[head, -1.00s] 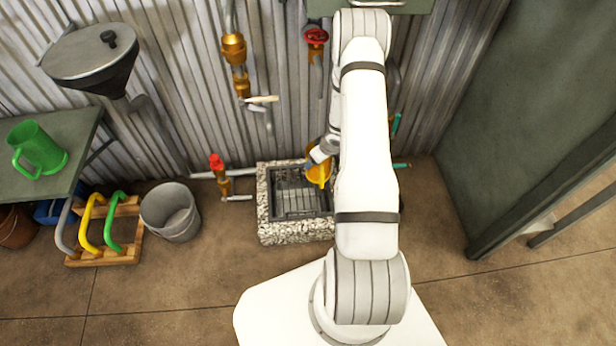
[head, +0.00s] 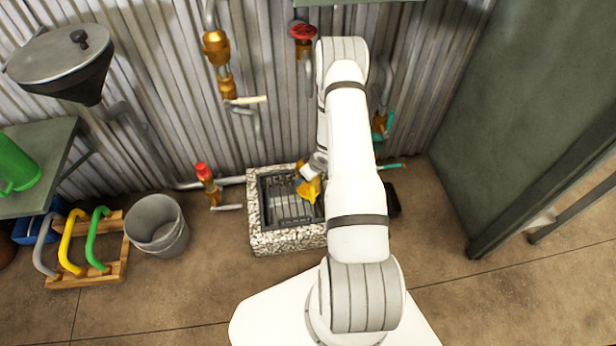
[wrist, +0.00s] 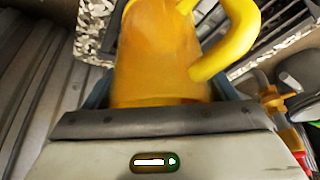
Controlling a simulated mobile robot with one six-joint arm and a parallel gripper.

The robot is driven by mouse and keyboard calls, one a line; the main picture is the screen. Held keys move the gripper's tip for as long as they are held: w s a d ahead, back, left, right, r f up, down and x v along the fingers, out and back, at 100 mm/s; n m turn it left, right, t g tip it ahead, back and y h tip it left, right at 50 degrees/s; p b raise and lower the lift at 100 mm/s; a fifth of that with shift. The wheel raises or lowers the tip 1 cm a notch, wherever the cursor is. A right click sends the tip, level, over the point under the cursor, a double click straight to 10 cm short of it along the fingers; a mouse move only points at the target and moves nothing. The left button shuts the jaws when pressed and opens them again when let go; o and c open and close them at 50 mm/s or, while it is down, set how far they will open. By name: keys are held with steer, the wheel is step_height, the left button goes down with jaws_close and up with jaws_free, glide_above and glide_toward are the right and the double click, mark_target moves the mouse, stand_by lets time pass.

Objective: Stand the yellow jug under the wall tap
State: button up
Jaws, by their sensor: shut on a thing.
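The yellow jug (head: 311,189) is over the grated basin (head: 257,238) in the head view, partly hidden by my wrist. My gripper (head: 312,169) is shut on it. In the wrist view the jug (wrist: 155,50) fills the space between the jaws, its handle at the upper right. I cannot tell whether its base touches the grate. Several wall fittings show in the head view: a brass tap with a pale lever (head: 243,101), a red-wheel valve (head: 303,35) and a teal-handled fitting (head: 382,124), partly behind my arm.
A low red-capped valve (head: 203,180) stands just left of the basin. A grey bucket (head: 157,226) and a wooden rack with coloured handles (head: 88,270) are further left. A green jug (head: 15,168) is on the table (head: 50,150). Floor in front of the basin is clear.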

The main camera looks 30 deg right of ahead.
steer(key=shift+f, duration=0.2)
steer(key=o, duration=1)
steer(key=shift+r, duration=0.1)
steer(key=shift+r, duration=0.1)
steer(key=shift+r, duration=0.25)
steer(key=p+v, duration=0.4)
steer(key=v, duration=0.7)
steer(key=shift+s+r+p, duration=0.2)
steer(key=shift+r+p, duration=0.05)
steer(key=shift+p, duration=0.1)
